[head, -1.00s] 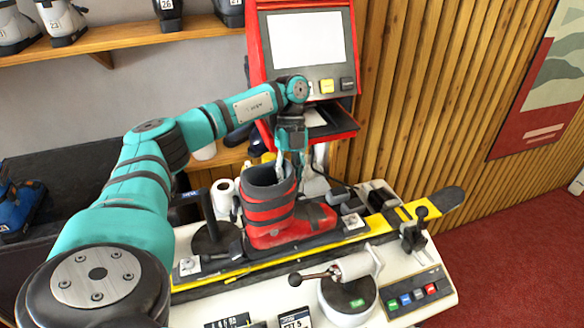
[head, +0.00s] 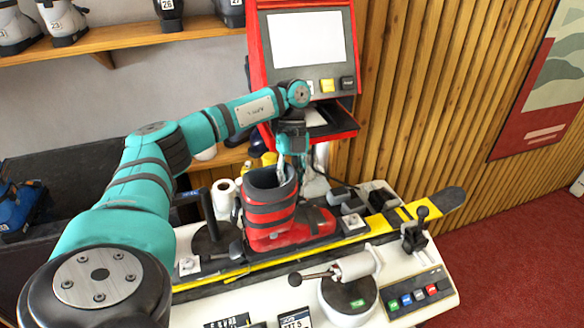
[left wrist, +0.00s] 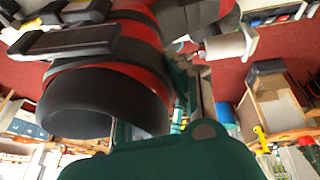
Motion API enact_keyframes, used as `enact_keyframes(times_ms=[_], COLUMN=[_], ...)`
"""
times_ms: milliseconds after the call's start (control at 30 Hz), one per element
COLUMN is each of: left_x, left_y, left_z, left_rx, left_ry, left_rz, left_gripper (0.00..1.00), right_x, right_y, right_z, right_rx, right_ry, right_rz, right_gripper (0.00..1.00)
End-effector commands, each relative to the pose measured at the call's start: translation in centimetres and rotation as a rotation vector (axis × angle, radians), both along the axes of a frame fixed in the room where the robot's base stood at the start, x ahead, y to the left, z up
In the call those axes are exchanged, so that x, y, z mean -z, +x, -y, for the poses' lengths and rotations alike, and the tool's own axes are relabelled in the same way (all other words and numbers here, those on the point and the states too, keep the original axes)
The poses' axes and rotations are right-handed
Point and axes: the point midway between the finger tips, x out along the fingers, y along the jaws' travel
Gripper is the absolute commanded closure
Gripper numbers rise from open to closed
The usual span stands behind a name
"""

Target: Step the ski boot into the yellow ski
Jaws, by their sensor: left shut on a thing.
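The red and black ski boot (head: 270,207) stands upright over the yellow ski (head: 400,216) on the bench, its toe pointing right. It sits between the ski's toe piece (head: 352,222) and the heel piece on the left. I cannot tell whether the sole touches the ski. My left gripper (head: 290,165) is shut on the boot's cuff at its upper back right edge; the fingertips are partly hidden behind the cuff. In the left wrist view the boot cuff (left wrist: 105,100) fills the upper left, close to the gripper. My right gripper is not in view.
A red kiosk with a screen (head: 308,40) stands behind the bench. A round clamp with a lever (head: 348,290) is in front of the boot. A black post (head: 208,215) stands left of it, and a button box (head: 418,293) lies front right.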

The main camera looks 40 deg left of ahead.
Motion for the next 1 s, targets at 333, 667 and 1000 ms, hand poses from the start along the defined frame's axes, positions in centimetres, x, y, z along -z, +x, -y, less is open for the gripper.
enact_keyframes(times_ms=[333,667,1000], left_x=[1.0,1.9,1.9], left_y=[-0.1,-0.2,-0.3], left_z=[-0.1,-0.2,-0.2], left_rx=[-0.002,-0.002,-0.005], left_ry=[0.004,0.007,0.006], left_rz=[-0.005,-0.01,-0.014], left_gripper=[1.0,1.0,0.82], right_x=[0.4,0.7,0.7], right_y=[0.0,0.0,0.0], right_z=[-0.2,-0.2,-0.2], right_rx=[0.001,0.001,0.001], right_ry=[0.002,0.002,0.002], right_rz=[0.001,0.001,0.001], right_gripper=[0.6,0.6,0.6])
